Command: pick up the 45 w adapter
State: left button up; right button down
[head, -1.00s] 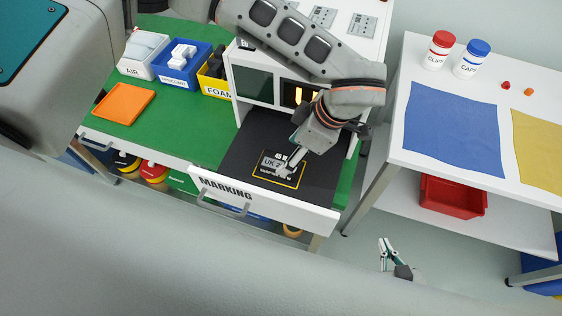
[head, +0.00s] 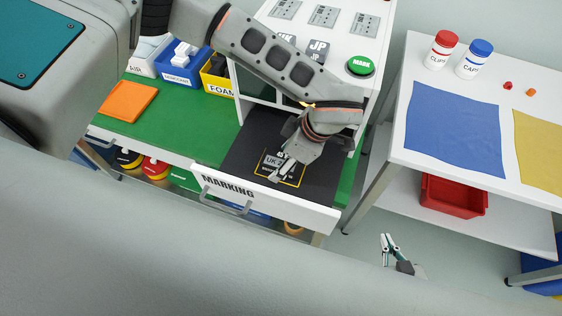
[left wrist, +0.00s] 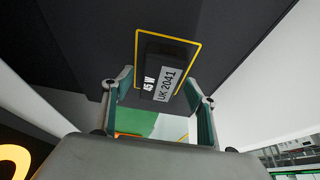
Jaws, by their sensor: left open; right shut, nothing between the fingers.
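The 45 W adapter is a dark block with a pale "UK 2041" label; in the left wrist view (left wrist: 165,79) it lies inside a yellow outline on the dark drawer floor. In the head view its label (head: 271,161) shows, the rest partly hidden by my left gripper (head: 283,174). That gripper is open and points down at the adapter. In the left wrist view its fingers (left wrist: 158,90) stand apart on either side of the adapter; I cannot tell whether they touch it. My right gripper (head: 388,240) is shut and empty, low over the floor.
The drawer marked MARKING (head: 262,203) is pulled out, its walls around the adapter. The machine with a green MARK button (head: 361,65) stands just behind. Bins and an orange tray (head: 126,101) are at left; a white table with a blue mat (head: 452,128) is at right.

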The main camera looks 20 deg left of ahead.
pick_arm(q)
jog(key=shift+f, duration=0.2)
dwell(0.3)
jog(key=c, duration=1.4)
jog(key=shift+o, duration=0.2)
jog(key=shift+r, duration=0.2)
